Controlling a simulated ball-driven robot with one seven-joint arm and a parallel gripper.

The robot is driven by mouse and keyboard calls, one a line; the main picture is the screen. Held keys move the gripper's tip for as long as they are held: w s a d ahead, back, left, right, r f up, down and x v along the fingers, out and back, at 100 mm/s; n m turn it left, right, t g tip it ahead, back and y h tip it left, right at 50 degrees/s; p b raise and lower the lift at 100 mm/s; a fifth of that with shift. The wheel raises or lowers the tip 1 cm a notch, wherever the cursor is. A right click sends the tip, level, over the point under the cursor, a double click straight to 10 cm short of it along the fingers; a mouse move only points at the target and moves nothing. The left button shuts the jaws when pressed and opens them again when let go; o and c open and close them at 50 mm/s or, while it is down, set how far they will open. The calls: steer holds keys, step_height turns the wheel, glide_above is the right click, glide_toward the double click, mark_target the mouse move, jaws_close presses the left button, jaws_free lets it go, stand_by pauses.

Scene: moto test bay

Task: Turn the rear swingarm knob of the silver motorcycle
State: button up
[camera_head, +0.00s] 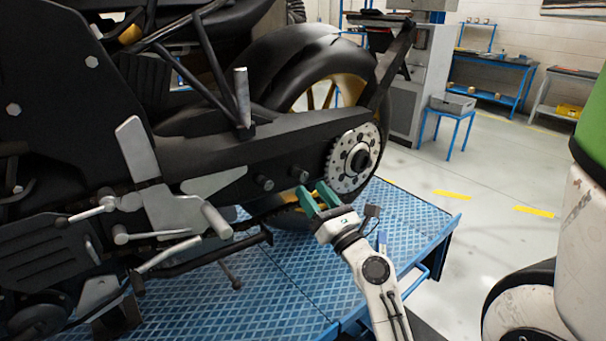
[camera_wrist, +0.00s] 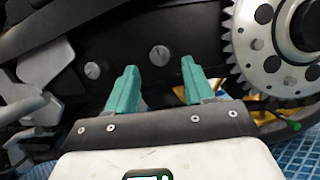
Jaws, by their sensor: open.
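The motorcycle (camera_head: 225,150) is mostly black with silver parts, its rear wheel toward the right. Two small round knobs stick out of the black swingarm: a front one (camera_head: 265,182), also in the wrist view (camera_wrist: 92,70), and a rear one (camera_head: 299,173) nearer the sprocket, also in the wrist view (camera_wrist: 159,52). My gripper (camera_head: 309,188) has two green fingers, open and empty, just below the rear knob. In the wrist view the fingertips (camera_wrist: 159,65) point at the swingarm, and the rear knob shows between and slightly beyond them. I cannot tell the exact gap.
The silver toothed sprocket (camera_head: 352,158) is close to the right of my fingers. Footrest and pedal levers (camera_head: 150,235) stick out at left. The bike stands on a blue ribbed platform (camera_head: 290,285).

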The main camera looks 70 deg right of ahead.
mark_target(304, 180)
steer(key=shift+p+x, duration=0.6)
steer(key=shift+x, duration=1.75)
jaws_close()
